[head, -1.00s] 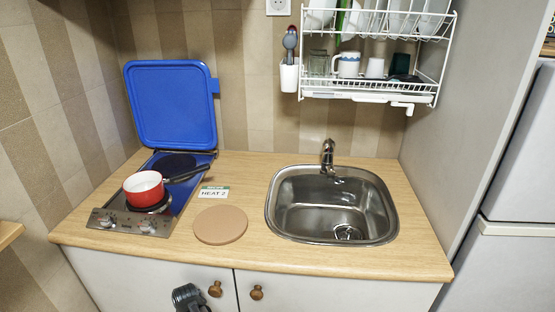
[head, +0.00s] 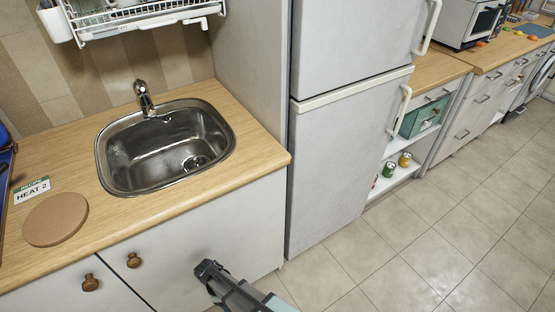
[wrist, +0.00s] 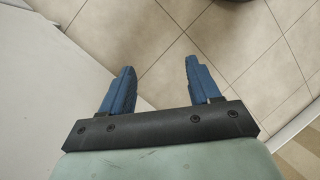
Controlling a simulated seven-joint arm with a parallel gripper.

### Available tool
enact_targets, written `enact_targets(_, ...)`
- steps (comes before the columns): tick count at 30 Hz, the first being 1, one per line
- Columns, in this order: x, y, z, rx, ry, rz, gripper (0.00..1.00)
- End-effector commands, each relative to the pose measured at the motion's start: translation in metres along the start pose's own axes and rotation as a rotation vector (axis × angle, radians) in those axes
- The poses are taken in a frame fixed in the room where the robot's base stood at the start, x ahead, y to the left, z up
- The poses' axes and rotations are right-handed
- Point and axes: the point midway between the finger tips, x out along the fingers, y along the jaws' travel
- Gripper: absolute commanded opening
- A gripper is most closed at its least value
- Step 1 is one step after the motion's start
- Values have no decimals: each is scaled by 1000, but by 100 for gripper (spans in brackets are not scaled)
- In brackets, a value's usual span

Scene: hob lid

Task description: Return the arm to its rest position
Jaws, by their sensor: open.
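My gripper (head: 207,270) is low in the head view, in front of the white cabinet doors and below the counter edge. In the wrist view my gripper (wrist: 158,82) shows two blue fingers spread apart with nothing between them, over the tiled floor. The hob is almost wholly out of the head view; only a dark blue sliver (head: 5,165) shows at the left edge. The red pan and most of the blue lid are out of view.
The counter (head: 70,150) holds a sink (head: 150,165), a round brown board (head: 55,220) and a "HEAT 2" card (head: 32,190). A fridge (head: 345,150) stands right of the cabinet (head: 200,235). The tiled floor (head: 430,250) at the right is clear.

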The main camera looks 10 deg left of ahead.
Motion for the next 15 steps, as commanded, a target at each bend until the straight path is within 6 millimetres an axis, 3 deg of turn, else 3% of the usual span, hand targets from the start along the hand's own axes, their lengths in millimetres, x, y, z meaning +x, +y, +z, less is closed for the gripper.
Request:
enact_targets(1,7,4,21,51,1,-19,62)
enact_targets(3,16,9,44,118,2,-42,62)
enact_targets(15,62,12,166,495,4,-178,62)
